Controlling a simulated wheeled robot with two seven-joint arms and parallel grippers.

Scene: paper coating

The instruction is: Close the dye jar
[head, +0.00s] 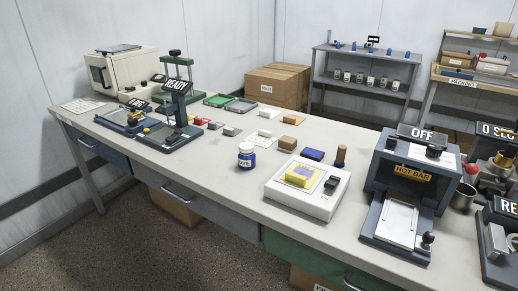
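A small jar (246,160) with a blue body and a pale label that seems to read DYE stands upright on the long pale worktable (225,185), near its front edge. A white, lid-like top (246,147) sits at its mouth. It is too small to tell whether this top is fully seated or loose. Neither of my grippers shows in the head view.
Right of the jar is a white device (300,205) with a yellow block, then the hot bar press (405,200). Behind are a blue block (312,154), a tan block (288,143) and a dark brown peg (340,156).

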